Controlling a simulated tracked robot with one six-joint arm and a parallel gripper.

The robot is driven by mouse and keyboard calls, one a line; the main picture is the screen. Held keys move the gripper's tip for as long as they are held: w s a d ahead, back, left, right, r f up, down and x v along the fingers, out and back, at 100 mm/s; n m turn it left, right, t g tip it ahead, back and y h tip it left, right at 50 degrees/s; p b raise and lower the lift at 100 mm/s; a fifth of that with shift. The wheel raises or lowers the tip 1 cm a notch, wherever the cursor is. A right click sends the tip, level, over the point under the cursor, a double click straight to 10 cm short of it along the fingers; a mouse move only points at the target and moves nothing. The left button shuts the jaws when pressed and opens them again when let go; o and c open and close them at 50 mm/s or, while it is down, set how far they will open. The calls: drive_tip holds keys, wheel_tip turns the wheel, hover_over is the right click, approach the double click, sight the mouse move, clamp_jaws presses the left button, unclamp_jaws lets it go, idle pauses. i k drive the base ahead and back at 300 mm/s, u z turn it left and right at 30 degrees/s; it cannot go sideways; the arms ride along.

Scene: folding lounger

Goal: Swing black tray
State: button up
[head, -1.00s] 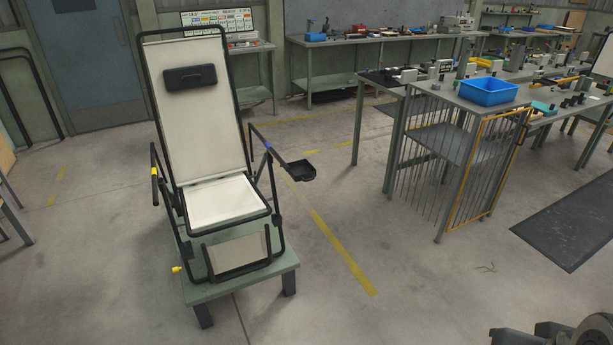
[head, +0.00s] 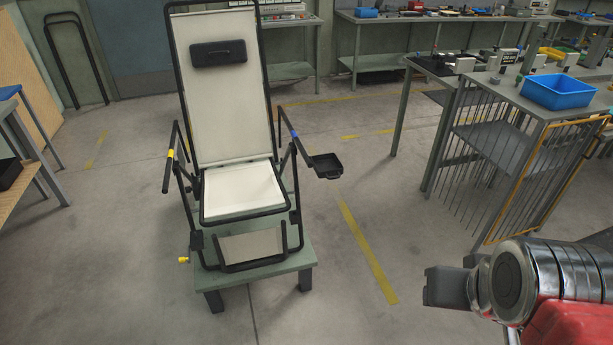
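The black tray (head: 327,166) is a small shallow black dish. It sticks out to the right of the folding lounger (head: 243,190), beside its right armrest, which has a blue band. The lounger has a cream back, seat and leg panel on a black frame, with a dark headrest pad (head: 218,52). It stands on a low green platform (head: 300,268). Part of my arm shows at the lower right, well apart from the tray.
A grey table with a blue bin (head: 557,92) and a yellow-framed wire gate (head: 535,180) stands at the right. A wooden-topped bench (head: 30,150) is at the left edge. The floor between the lounger and the gate is clear, with a yellow line (head: 368,250).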

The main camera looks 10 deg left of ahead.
sight(327, 166)
drive_tip(key=u, duration=0.35)
drive_tip(key=i, duration=0.5)
drive_tip(key=u, duration=0.75)
drive_tip(key=i, duration=0.6)
drive_tip(key=u, duration=0.35)
